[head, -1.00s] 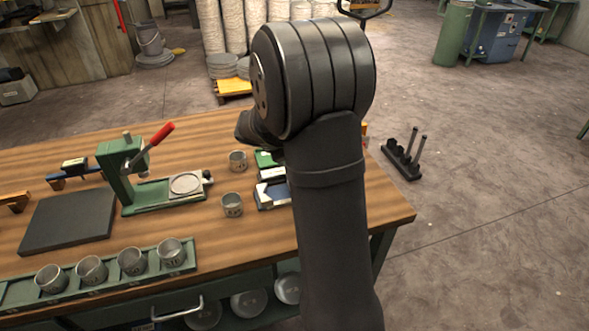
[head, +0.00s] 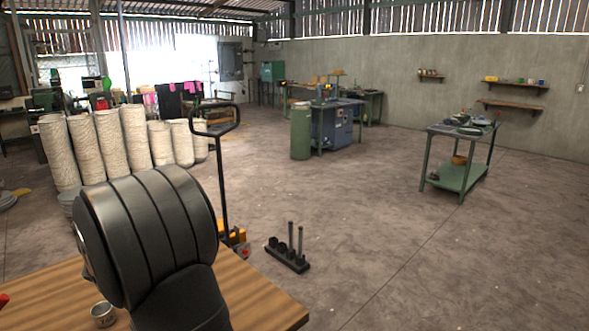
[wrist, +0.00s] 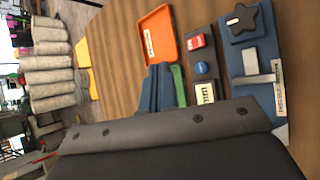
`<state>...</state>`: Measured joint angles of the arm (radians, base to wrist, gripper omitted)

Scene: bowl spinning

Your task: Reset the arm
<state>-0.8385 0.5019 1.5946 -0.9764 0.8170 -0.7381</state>
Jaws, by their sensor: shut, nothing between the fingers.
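My arm's dark rounded joint (head: 150,235) fills the lower left of the head view, over the wooden table (head: 268,292). In the wrist view a dark grey housing of mine with small round holes (wrist: 190,125) covers the lower part of the picture. A small metal cup (head: 103,315) stands on the table close to the arm in the head view.
The wrist view shows an orange tray (wrist: 158,37), a panel with red and blue buttons (wrist: 202,65) and a blue fixture (wrist: 252,65) on the table. A black rack with posts (head: 287,255) and a pallet jack (head: 224,170) stand on the floor.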

